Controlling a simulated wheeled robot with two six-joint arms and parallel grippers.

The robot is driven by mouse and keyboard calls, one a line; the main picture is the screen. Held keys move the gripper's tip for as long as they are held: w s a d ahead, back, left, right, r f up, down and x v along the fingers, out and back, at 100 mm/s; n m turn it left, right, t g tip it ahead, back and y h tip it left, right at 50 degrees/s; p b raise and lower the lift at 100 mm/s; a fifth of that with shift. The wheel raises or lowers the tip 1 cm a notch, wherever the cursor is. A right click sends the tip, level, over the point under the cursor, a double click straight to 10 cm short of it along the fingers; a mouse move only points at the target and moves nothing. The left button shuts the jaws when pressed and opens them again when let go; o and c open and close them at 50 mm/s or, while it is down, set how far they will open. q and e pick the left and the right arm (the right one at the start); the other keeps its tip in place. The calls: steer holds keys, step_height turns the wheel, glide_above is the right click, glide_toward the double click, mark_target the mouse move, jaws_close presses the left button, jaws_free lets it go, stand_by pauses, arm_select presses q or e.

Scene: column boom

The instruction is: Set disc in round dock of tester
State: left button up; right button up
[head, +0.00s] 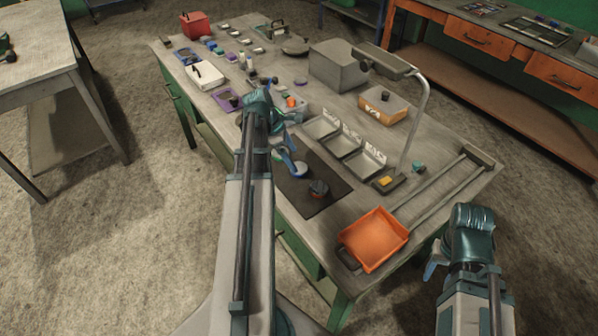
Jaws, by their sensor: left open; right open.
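My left gripper (291,160) is open above the left end of a dark mat (322,207) on the workbench. A small pale round piece (300,169), possibly the disc, shows just beside its fingertips; I cannot tell whether they touch. A dark round piece (319,188) sits on the same mat, to the right and nearer to me. I cannot tell for sure which thing is the tester; a small black device with a yellow face (386,181) stands right of the mat. No round dock can be made out. My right gripper (431,268) is open and empty, off the bench's right front edge.
An orange tray (374,240) sits at the bench's front right corner. Shallow grey trays (343,145) lie behind the mat. A lamp on a bent post (421,115), a grey box (337,68) and an orange-fronted box (383,105) stand behind. Many small items crowd the far left.

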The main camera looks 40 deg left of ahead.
mark_target(299, 168)
arm_select(q)
steer(key=b+x, duration=0.3)
steer(key=shift+s+f, duration=0.1)
steer(key=shift+f, duration=0.35)
steer(key=shift+d+f+b, duration=0.15)
steer(key=shift+f+b, duration=0.15)
steer(key=shift+b, duration=0.05)
steer(key=shift+r, duration=0.1)
jaws_close()
